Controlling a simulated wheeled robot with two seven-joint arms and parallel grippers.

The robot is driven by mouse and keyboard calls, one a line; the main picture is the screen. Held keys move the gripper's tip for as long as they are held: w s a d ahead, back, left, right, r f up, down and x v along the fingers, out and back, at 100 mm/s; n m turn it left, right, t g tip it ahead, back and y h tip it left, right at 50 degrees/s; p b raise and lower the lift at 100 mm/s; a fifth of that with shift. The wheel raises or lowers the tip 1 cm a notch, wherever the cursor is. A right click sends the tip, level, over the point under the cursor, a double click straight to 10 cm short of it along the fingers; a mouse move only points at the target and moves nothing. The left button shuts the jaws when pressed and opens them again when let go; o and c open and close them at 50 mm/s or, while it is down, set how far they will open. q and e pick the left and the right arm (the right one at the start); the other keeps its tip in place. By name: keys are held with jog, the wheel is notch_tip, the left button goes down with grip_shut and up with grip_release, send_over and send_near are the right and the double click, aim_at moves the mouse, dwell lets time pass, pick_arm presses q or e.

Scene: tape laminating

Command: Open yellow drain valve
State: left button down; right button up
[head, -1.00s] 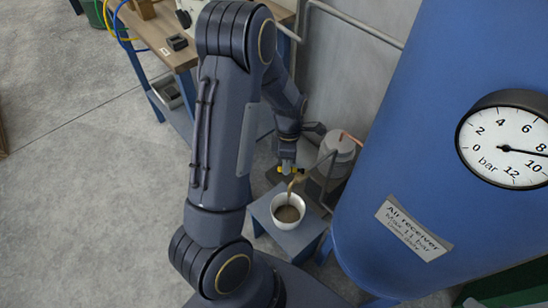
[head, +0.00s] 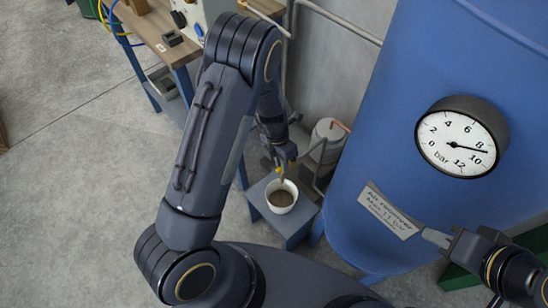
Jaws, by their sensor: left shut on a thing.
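My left gripper (head: 283,158) is at the small yellow drain valve (head: 277,164) beside the blue air receiver and is shut on it; the fingers partly hide it. A tan streak, which looks like liquid, runs from below the valve to a white cup (head: 271,205) with brown liquid in it. My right gripper (head: 430,237) is at the lower right, in front of the blue tank near its label; whether its fingers are open is unclear. The pressure gauge (head: 460,140) needle points between 8 and 10 bar.
The cup stands on a small blue-grey stand (head: 257,193). The blue air receiver (head: 400,110) fills the right side. A grey cylinder (head: 328,138) with pipes stands behind the stand. A workbench (head: 160,50) is at the upper left. The floor at left is clear.

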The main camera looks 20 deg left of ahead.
pick_arm(q)
jog(key=shift+d+n, duration=0.1)
jog(key=shift+n, duration=0.2)
jog(key=c, duration=1.4)
grip_release()
jog(key=shift+r, duration=0.15)
jog(key=r, duration=0.2)
jog(key=a+r+p, duration=0.1)
jog(key=r, duration=0.4)
jog(key=shift+w+a+r, duration=0.15)
jog(key=shift+w+r, duration=0.05)
jog(key=shift+w, duration=0.1)
